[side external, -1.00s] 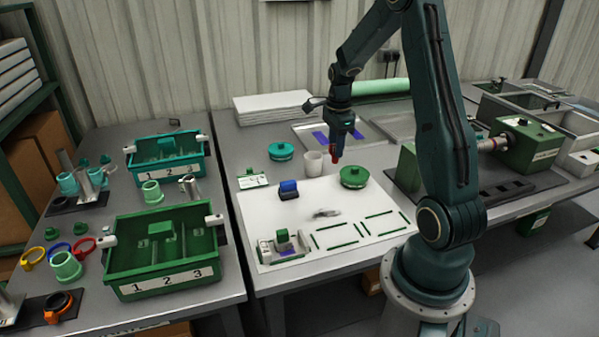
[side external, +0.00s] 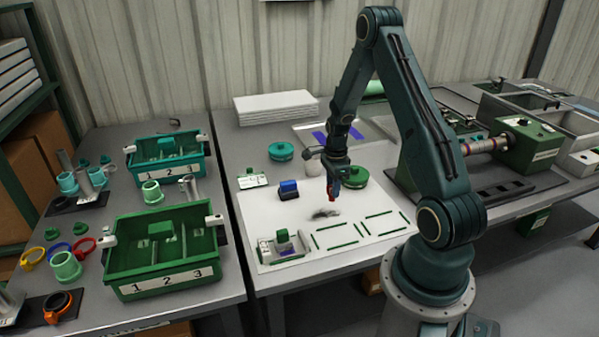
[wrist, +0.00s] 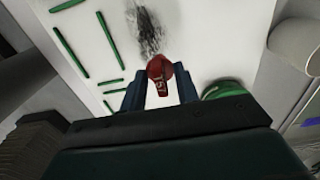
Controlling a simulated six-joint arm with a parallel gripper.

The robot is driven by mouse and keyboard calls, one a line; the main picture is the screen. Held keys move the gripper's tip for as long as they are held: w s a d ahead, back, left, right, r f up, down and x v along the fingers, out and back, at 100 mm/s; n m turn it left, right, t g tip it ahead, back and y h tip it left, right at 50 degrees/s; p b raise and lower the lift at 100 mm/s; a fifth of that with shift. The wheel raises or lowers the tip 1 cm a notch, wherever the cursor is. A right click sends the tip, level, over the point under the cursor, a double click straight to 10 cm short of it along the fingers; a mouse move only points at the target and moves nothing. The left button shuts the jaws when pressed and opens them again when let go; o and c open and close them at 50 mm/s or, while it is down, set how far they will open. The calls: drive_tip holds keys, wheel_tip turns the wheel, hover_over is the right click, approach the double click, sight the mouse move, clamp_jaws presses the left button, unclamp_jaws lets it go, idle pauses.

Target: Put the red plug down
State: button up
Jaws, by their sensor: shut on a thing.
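My gripper (side external: 333,186) is shut on the red plug (side external: 331,200) and points down over the white mat (side external: 355,234). In the wrist view the red plug (wrist: 160,72) sits between the two fingers of my gripper (wrist: 160,88). The plug looks to be above the mat; the exact gap cannot be told. A dark smudge (side external: 325,213) lies on the mat just in front of the plug, and it also shows in the wrist view (wrist: 147,30). Green-outlined rectangles (side external: 336,235) are marked on the mat's front part.
A green round lidded thing (side external: 356,176) stands right behind my gripper, with a white cup (side external: 314,167) partly hidden nearby. A blue block (side external: 288,190) and a small tray with a green block (side external: 282,243) are on the left. Green bins (side external: 165,250) stand on the left table.

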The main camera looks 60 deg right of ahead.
drive_tip(key=shift+f, duration=0.1)
drive_tip(key=shift+f, duration=1.8)
drive_tip(key=shift+f, duration=0.1)
drive_tip(key=o, duration=1)
drive_tip(key=shift+r, duration=6.1)
